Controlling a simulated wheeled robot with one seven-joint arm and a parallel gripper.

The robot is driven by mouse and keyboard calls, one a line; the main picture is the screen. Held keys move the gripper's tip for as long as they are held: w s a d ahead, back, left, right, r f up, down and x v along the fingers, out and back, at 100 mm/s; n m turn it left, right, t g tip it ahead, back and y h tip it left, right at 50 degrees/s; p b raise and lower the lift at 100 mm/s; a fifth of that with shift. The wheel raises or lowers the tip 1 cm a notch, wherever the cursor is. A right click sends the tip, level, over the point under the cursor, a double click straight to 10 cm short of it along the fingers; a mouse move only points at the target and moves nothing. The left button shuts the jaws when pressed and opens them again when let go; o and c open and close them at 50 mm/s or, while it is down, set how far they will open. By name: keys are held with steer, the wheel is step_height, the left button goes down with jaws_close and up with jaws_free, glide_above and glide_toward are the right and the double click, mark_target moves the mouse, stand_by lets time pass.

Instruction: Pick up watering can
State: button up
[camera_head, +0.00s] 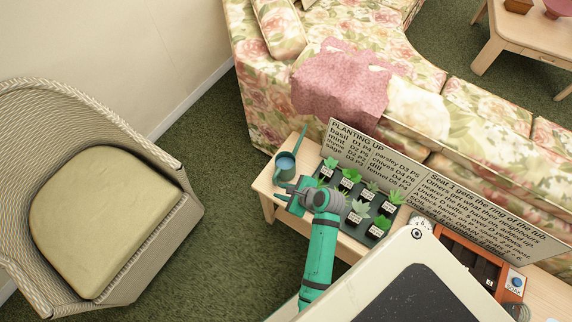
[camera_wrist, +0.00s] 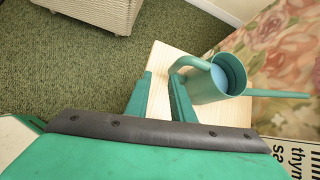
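The watering can (camera_head: 286,166) is teal with a long thin spout. It stands on the left end of a light wooden table (camera_head: 263,186), beside the plant tray. In the wrist view the can (camera_wrist: 226,80) is right of centre, its spout pointing right and its curved handle toward my gripper (camera_wrist: 160,76). My gripper's two green fingers are apart with bare table between them. The right fingertip is close to the handle; I cannot tell whether they touch. In the head view my gripper (camera_head: 293,191) is just in front of the can.
A dark tray (camera_head: 345,222) of several labelled potted plants is right of my gripper. Behind it stands a text board (camera_head: 375,150). A floral sofa (camera_head: 262,98) is behind the table, and a wicker armchair (camera_head: 182,222) is at left. Green carpet (camera_head: 225,235) lies open between chair and table.

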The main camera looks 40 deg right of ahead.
mark_target(269, 184)
steer(key=w+f, duration=0.1)
steer(key=w, duration=0.1)
steer(key=w+f+m, duration=0.1)
steer(key=w+f, duration=0.1)
steer(key=w, duration=0.1)
steer(key=w+f+m+y, duration=0.1)
steer(key=w+f, duration=0.1)
steer(key=w, duration=0.1)
steer(key=shift+w+a+f, duration=0.2)
steer(key=shift+w, duration=0.05)
jaws_close()
stand_by(0.4)
